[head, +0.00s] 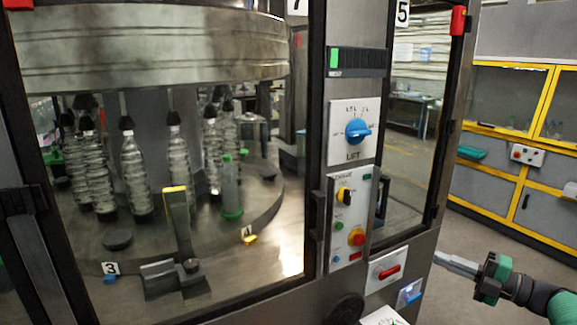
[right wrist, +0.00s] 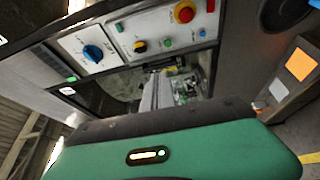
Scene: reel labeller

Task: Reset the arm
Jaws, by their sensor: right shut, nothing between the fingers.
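My right gripper (head: 455,263) shows at the lower right of the head view. Its arm, dark with green parts, comes in from the right edge. The fingers are shut and empty, pointing left toward the machine's front panel, apart from it as far as I can see. In the right wrist view the green gripper body fills the bottom, and the grey fingers (right wrist: 155,92) show beyond it. My left gripper is in neither view.
The labeller's panel carries a blue LIFT knob (head: 357,131), a red button (head: 357,239) and a red handle (head: 389,271). Bottles (head: 135,170) stand behind the glass at left. Yellow-framed cabinets (head: 510,130) stand at right. Open floor (head: 460,215) lies between.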

